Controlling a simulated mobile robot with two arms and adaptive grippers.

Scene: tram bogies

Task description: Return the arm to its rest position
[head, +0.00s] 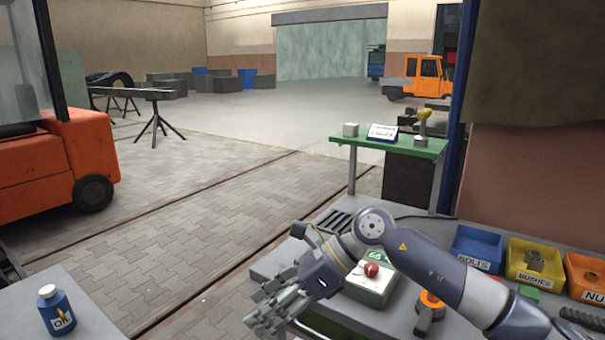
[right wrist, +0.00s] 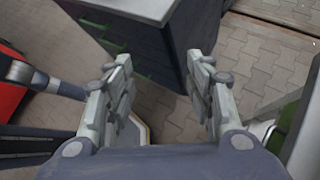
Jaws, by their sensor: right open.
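My right arm (head: 440,268) reaches in from the right over the workbench in the head view. My right gripper (head: 268,308) is at the bench's left edge, pointing left and down. In the right wrist view its two fingers (right wrist: 163,100) are apart, with nothing between them and paved floor beyond. In the head view a green and white box (head: 370,290) with a red ball-like knob (head: 370,269) on top stands just right of the gripper, partly hidden by the arm. My left gripper is not in view.
Blue (head: 476,248), yellow (head: 533,264) and orange-red (head: 585,276) bins line the bench's back right. An orange-topped item (head: 430,306) stands below the forearm. A blue bottle (head: 55,310) stands on a grey surface at lower left. Paved floor lies between. An orange forklift (head: 60,150) is at left.

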